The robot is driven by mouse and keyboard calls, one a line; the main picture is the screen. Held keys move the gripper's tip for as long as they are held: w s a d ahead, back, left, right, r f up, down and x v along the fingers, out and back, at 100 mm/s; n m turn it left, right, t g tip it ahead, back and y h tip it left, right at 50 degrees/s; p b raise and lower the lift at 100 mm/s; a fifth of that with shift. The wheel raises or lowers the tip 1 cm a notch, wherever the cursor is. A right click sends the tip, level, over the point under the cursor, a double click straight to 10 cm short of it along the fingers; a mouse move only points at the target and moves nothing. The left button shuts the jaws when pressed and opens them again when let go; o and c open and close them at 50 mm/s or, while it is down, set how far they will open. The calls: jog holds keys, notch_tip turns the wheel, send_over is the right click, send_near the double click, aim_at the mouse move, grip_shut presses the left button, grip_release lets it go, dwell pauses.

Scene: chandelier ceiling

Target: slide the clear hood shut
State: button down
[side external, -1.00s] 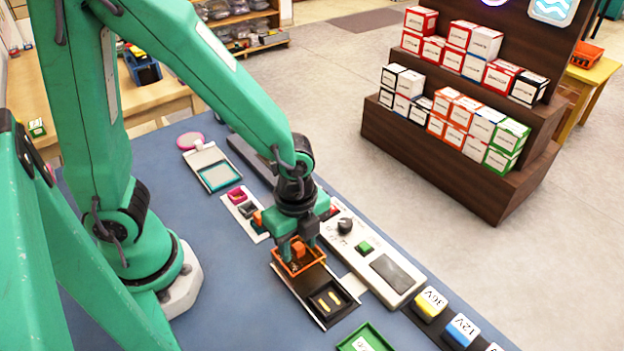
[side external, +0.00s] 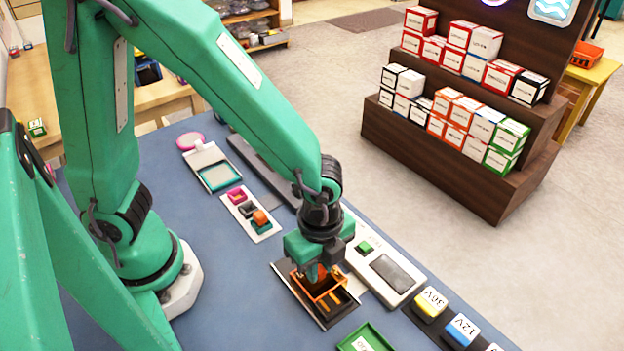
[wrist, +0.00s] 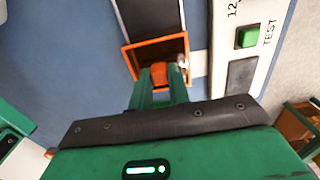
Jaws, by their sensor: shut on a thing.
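The clear hood (side external: 334,292) is a see-through box with an orange rim, on a dark rail plate (side external: 288,283). In the side view it sits over the dark recess at the plate's near end, where part of a yellow item shows through. In the wrist view its orange rim (wrist: 129,62) frames my fingertips. My gripper (side external: 318,272) points down from above and is shut on the hood's orange knob (wrist: 158,70). My fingers and wrist hide part of the knob and hood. I cannot tell whether the hood touches the end of the plate.
A white tester panel with a green button (side external: 364,247) and dark screen (side external: 392,273) lies close along the right. A green tray (side external: 366,338) sits in front. A strip of small coloured blocks (side external: 247,213) lies behind left.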

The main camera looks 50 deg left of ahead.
jog(key=shift+d, duration=1.95)
jog(key=c, duration=1.3)
grip_release()
jog(key=shift+a, duration=0.1)
jog(key=shift+r, duration=0.1)
jog(key=shift+r, duration=3.85)
jog(key=shift+r, duration=0.15)
jog(key=shift+r, duration=2.35)
